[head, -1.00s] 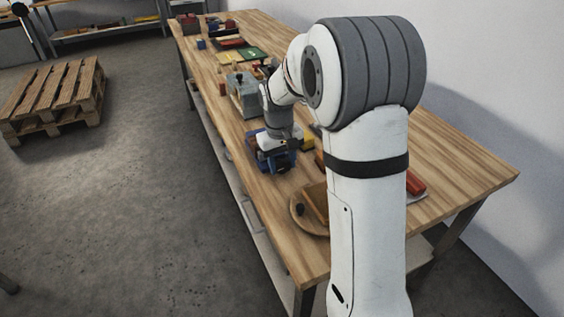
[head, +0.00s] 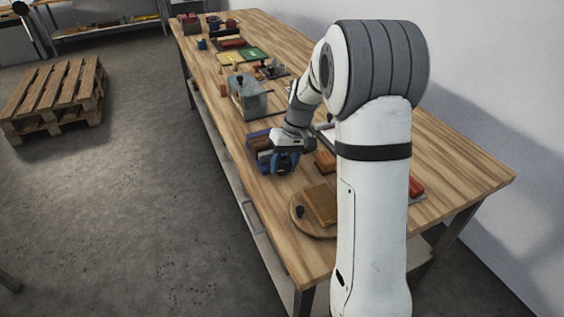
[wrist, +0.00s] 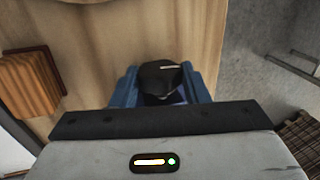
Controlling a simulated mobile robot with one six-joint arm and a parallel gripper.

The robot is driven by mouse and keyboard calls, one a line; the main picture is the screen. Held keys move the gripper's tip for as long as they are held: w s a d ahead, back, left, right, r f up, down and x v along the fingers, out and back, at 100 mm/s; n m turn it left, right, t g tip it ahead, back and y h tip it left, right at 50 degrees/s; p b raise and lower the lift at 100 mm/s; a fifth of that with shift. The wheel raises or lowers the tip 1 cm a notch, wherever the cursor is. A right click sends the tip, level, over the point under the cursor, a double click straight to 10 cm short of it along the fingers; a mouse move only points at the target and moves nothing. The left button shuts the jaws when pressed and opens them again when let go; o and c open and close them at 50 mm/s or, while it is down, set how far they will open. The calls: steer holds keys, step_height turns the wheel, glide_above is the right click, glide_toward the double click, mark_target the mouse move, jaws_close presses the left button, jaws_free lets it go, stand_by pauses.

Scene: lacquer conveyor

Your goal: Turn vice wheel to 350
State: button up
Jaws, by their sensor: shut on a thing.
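The blue vice (head: 258,137) stands near the long front edge of the wooden workbench, partly hidden by my gripper (head: 285,164). In the wrist view, the dark round vice wheel (wrist: 158,80) sits between the blue parts of my gripper (wrist: 162,92). A short pale mark on the wheel points to the right in that view. My gripper is shut on the wheel; its lower part hides where the fingers touch. No number scale is readable.
A round board (head: 300,226) bears a wooden block (head: 321,204) near my arm. A grey box (head: 248,98) stands beyond the vice. More items fill the far end of the workbench (head: 450,160). A pallet (head: 60,92) lies on the floor at left.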

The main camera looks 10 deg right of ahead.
steer(key=shift+w+d+f+g+y+b, duration=0.1)
steer(key=shift+d+g+y+b, duration=0.1)
steer(key=shift+y, duration=0.7)
steer(key=shift+d+g+y+b, duration=0.1)
steer(key=shift+y+b, duration=0.05)
steer(key=shift+y, duration=0.75)
steer(key=o, duration=1)
steer(key=shift+a, duration=0.1)
steer(key=shift+c, duration=0.2)
steer(key=p+v, duration=0.4)
steer(key=v, duration=0.4)
steer(key=shift+p, duration=0.3)
